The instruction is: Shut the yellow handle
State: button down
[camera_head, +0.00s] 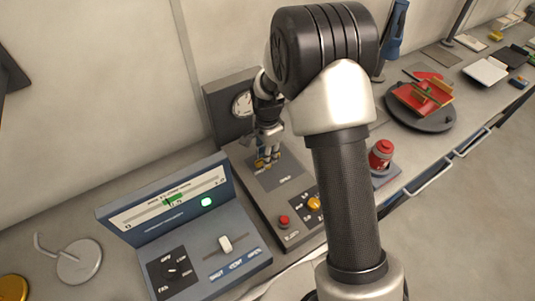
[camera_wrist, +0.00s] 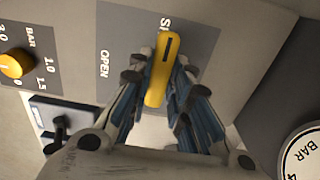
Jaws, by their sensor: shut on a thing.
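The yellow handle (camera_wrist: 162,68) is a flat bar with a dark slot near one end. It sits on a grey label panel (camera_wrist: 120,40) printed with OPEN and a second word mostly hidden behind the handle, starting with S. My gripper (camera_wrist: 160,85) is shut on the handle, with one finger on each side of it. In the head view my gripper (camera_head: 267,158) reaches down onto the panel of the grey box (camera_head: 255,190), and only bits of the yellow handle (camera_head: 262,164) show between the fingers.
A pressure gauge (camera_head: 243,104) stands behind the handle. A yellow knob (camera_head: 314,203) and a red button (camera_head: 284,220) sit on the same box. A blue-grey console (camera_head: 215,250) stands to the left. A red button post (camera_head: 381,154) is to the right.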

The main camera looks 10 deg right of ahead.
jog(key=c, duration=1.5)
grip_release()
notch_tip(320, 180, up, 12)
